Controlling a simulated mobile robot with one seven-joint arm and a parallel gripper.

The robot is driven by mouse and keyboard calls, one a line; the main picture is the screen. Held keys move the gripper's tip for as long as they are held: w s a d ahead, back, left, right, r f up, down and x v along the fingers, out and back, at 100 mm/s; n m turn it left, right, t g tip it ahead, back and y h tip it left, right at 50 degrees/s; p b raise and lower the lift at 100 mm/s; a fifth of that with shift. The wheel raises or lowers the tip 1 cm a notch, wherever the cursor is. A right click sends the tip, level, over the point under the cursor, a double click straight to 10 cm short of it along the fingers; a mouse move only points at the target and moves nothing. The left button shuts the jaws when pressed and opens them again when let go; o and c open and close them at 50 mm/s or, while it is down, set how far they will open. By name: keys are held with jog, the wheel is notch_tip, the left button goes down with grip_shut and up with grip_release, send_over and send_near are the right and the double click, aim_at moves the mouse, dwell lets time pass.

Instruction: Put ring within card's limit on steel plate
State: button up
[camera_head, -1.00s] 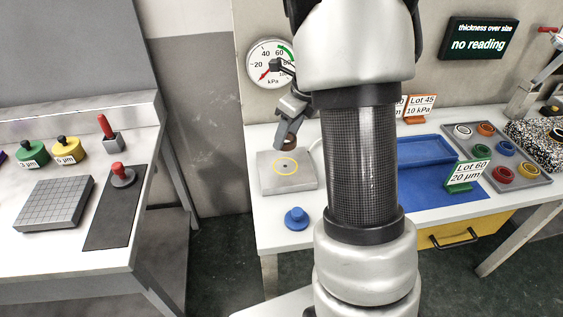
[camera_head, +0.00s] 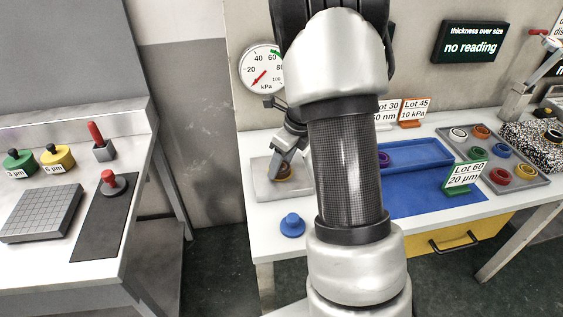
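My gripper (camera_head: 284,168) points down over the grey plate (camera_head: 262,186) on the white table. A brown-orange ring (camera_head: 285,178) is at its fingertips, and the fingers appear shut on it. The ring is low over the plate's middle, where it hides the marked spot; I cannot tell whether it touches the plate. The Lot 45 card (camera_head: 414,111) reads 10 kPa, the Lot 60 card (camera_head: 465,177) reads 20 µm, and the Lot 30 card (camera_head: 388,112) is partly hidden by my arm. The kPa gauge (camera_head: 262,69) has its red needle low on the scale.
A blue knob (camera_head: 292,225) stands before the plate. A blue tray (camera_head: 425,155) holds a purple ring (camera_head: 383,159). A grey tray (camera_head: 517,187) holds several coloured rings. The display (camera_head: 472,41) says "no reading". A gridded plate (camera_head: 38,214) lies on the left bench.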

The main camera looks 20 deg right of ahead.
jog(key=shift+o, duration=1.2)
